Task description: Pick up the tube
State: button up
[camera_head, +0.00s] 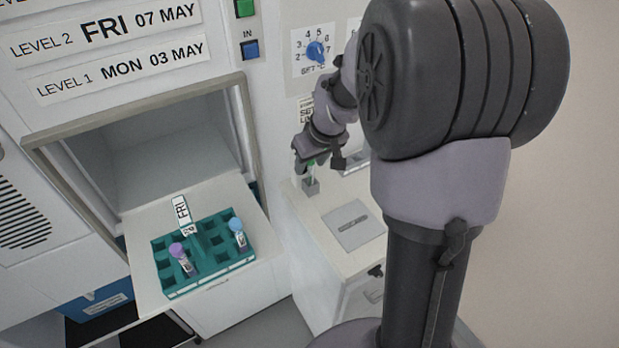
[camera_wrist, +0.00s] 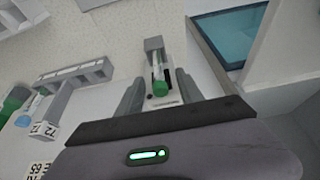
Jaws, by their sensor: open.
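A green-capped tube (camera_head: 310,164) stands in a small grey holder (camera_head: 311,186) on the white counter, partly hidden by my gripper in the head view. My gripper (camera_wrist: 160,82) is open around the tube, with a gap visible on each side of the cap. My gripper also shows in the head view (camera_head: 322,162), at the holder. A purple-capped tube (camera_head: 177,251) and a blue-capped tube (camera_head: 236,226) stand in a teal rack (camera_head: 208,282).
A grey plate (camera_head: 354,224) lies on the counter. In the wrist view, a grey slotted rack (camera_wrist: 75,78) is at left and a teal panel (camera_wrist: 228,35) at upper right.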

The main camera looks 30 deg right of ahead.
jog(key=shift+r, duration=0.1)
jog(key=shift+c, duration=0.2)
grip_shut()
jog(key=shift+r, duration=0.1)
notch_tip(320, 180, up, 18)
jog(key=p, duration=0.7)
